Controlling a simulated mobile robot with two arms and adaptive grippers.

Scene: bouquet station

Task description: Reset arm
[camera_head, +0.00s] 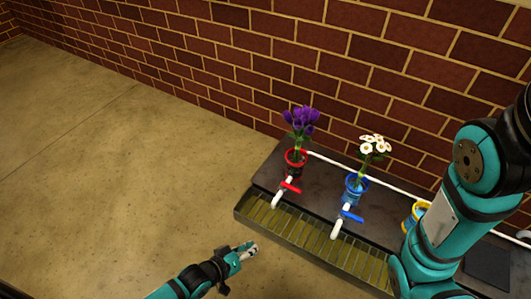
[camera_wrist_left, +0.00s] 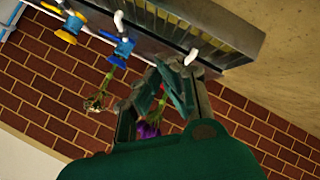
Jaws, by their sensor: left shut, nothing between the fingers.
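My left gripper (camera_head: 247,250) is low in the head view, over the bare floor to the left of the counter and its drain grate. Its fingers are shut and hold nothing. The left wrist view shows its fingers (camera_wrist_left: 172,80) in the middle, with the grate and the brick wall beyond. My right arm comes in at the right edge of the head view; its gripper is not visible.
The dark counter (camera_head: 268,179) carries a red pot (camera_head: 295,157) with purple flowers (camera_head: 301,119) and a blue pot (camera_head: 356,185) with white flowers (camera_head: 374,146). A yellow-rimmed pot (camera_head: 416,211) is partly behind my right arm. Red and blue taps overhang the grate (camera_head: 310,243).

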